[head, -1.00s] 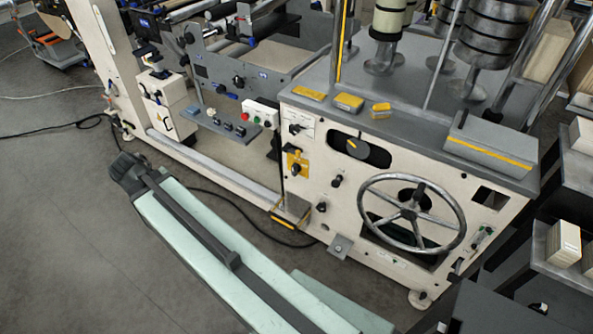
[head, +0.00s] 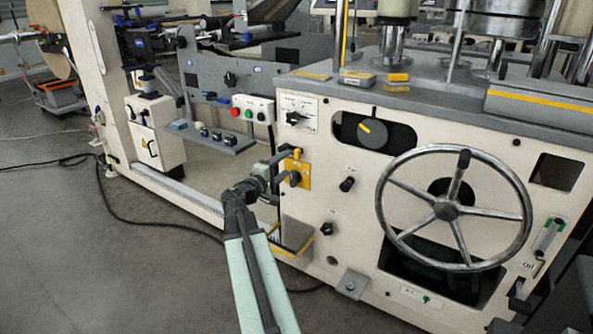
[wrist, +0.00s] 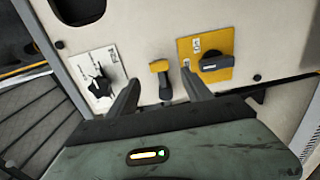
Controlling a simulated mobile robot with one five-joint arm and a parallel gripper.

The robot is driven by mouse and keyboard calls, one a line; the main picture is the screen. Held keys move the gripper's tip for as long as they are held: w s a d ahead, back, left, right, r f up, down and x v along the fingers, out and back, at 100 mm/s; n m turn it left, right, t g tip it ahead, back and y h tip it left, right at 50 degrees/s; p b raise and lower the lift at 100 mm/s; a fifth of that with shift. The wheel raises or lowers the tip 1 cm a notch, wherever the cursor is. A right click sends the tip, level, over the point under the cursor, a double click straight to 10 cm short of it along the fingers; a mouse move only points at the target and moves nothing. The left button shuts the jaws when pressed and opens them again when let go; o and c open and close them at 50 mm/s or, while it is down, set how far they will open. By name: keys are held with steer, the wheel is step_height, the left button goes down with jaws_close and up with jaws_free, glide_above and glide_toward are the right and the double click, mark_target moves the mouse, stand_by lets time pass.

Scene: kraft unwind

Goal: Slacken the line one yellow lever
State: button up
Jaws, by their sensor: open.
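The yellow lever (head: 297,153) sticks out of the cream machine panel, just above a yellow plate (head: 304,178) with a black knob. In the wrist view the lever (wrist: 160,68) has a yellow head and a dark grey tip. My gripper (head: 278,166) is at the panel, beside the lever and the yellow plate, and partly hides them. In the wrist view my gripper (wrist: 160,84) is open, with one finger on each side of the lever's dark tip. I cannot tell whether a finger touches it.
A white plate with a black switch (head: 296,113) sits above the lever. A red and green button box (head: 252,108) is to its left. A large handwheel (head: 448,210) projects at the right. A small black knob (head: 347,184) lies between. Open floor (head: 110,260) is at the left.

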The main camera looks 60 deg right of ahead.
mark_target(296, 155)
steer(key=d, duration=0.7)
steer(key=shift+d+r, duration=0.1)
steer(key=shift+d, duration=0.3)
jaws_close()
stand_by(0.9)
